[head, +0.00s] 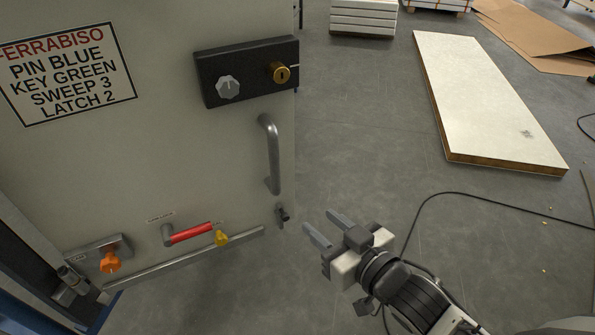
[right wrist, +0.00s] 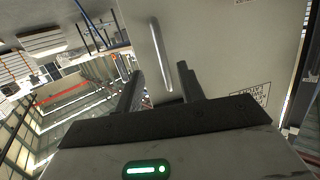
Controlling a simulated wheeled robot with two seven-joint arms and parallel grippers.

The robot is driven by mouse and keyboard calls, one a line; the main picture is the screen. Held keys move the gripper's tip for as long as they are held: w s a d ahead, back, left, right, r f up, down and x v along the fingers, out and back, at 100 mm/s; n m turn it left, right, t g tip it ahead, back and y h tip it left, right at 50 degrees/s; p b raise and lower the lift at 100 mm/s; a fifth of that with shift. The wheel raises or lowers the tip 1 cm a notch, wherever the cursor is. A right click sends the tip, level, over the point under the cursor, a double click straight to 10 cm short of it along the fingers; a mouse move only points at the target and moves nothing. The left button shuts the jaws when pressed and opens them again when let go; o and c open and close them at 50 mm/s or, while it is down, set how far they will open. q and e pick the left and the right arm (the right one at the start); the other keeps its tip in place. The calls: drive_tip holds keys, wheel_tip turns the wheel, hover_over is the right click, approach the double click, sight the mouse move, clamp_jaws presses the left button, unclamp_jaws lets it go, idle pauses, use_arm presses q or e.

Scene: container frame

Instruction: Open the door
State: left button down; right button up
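The pale grey door (head: 190,160) fills the left of the head view, with its right edge free over the floor. A grey vertical pull handle (head: 272,155) is near that edge. Above it a black lock plate (head: 245,72) carries a silver knob (head: 228,88) and a brass key cylinder (head: 280,73). Lower down are a red-gripped lever (head: 190,233), a yellow tag-like piece (head: 221,238) and an orange knob (head: 110,261). My right gripper (head: 327,228) is open and empty, right of and below the handle, apart from it. The right wrist view shows the handle (right wrist: 160,54) beyond the parted fingers. My left gripper is out of view.
A sign (head: 65,75) on the door reads "PIN BLUE, KEY GREEN, SWEEP 3, LATCH 2". A metal bar (head: 185,258) runs along the door's lower part. A white panel (head: 485,100) and black cable (head: 480,196) lie on the floor at right.

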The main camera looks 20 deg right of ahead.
sight(277, 161)
drive_tip(key=w+a+r, duration=0.1)
drive_tip(key=w, duration=0.4)
drive_tip(key=w+a+r+t+y+b, duration=0.1)
drive_tip(key=w, duration=0.5)
drive_tip(key=w+a+r+t+b, duration=0.1)
drive_tip(key=w, duration=0.5)
drive_tip(key=shift+a+r+n, duration=0.1)
drive_tip(key=shift+a+n, duration=0.2)
drive_tip(key=shift+n, duration=0.1)
clamp_jaws()
